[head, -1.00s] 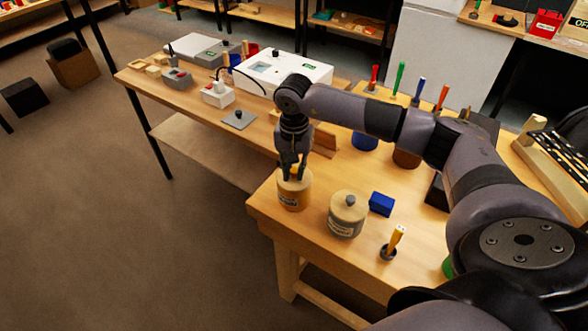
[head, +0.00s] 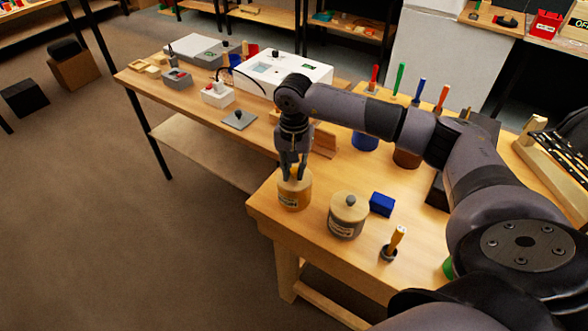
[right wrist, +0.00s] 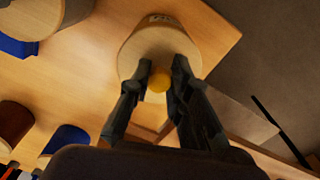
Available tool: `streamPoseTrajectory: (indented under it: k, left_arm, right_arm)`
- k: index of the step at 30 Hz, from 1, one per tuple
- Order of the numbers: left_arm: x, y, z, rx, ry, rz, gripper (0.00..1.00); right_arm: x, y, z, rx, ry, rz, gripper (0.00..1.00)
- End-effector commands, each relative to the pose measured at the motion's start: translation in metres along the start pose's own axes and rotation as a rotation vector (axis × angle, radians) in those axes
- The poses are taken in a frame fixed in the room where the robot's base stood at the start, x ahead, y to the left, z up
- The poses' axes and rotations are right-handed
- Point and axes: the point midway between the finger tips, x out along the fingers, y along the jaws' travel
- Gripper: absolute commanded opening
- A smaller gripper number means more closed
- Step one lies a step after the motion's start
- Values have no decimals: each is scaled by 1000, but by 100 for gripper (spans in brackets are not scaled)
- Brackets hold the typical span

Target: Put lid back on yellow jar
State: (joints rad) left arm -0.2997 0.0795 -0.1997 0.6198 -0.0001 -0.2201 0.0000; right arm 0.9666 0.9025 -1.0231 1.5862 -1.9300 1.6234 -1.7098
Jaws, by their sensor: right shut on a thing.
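The yellow jar (head: 293,200) stands upright near the left corner of the near bench, with a dark-lettered label on its front. Its pale wooden lid (right wrist: 150,45) is at the jar's mouth and looks level. Whether it is fully seated I cannot tell. The lid has a round yellow knob (right wrist: 157,83). My right gripper (head: 293,172) points straight down from above, its fingers shut on this knob; the wrist view shows one finger on each side. The fingers partly hide the lid in the head view. My left gripper is not in view.
A grey-bodied jar with a pale lid and grey knob (head: 347,214) stands just right of the yellow jar. The bench edge is close on the left.

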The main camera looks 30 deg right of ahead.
Motion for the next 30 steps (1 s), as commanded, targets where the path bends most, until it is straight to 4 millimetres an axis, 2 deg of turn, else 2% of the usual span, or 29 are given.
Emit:
streamPoseTrajectory:
  k: [4, 5, 12, 15, 21, 30]
  left_arm:
    - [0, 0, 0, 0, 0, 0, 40]
    - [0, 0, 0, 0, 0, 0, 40]
    - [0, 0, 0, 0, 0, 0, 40]
    - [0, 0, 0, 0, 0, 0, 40]
    - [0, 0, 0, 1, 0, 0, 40]
    - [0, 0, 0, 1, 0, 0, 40]
  right_arm:
    - [0, 0, 0, 0, 0, 0, 0]
    - [0, 0, 0, 0, 0, 0, 20]
    - [0, 0, 0, 0, 0, 0, 36]
    - [0, 0, 0, 0, 0, 0, 41]
    - [0, 0, 0, 0, 0, 0, 41]
    - [0, 0, 0, 0, 0, 0, 61]
